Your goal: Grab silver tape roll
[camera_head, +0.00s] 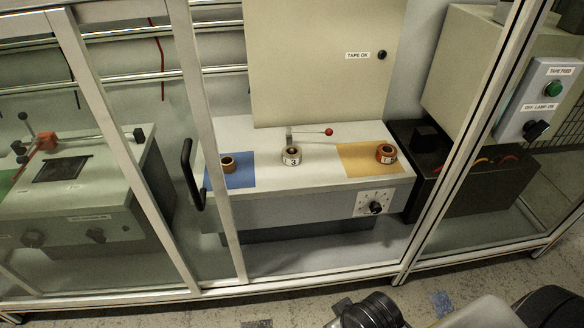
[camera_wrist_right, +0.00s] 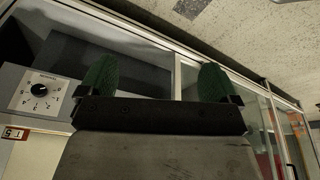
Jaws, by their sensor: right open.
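My left gripper is not in view.
A brown roll (camera_head: 228,163) lies on the blue patch (camera_head: 240,179); an orange-brown roll (camera_head: 386,153) lies on the yellow patch (camera_head: 350,162). A red-knobbed lever (camera_head: 328,132) is behind the silver roll. Metal door frames and a black handle (camera_head: 190,175) stand in front.

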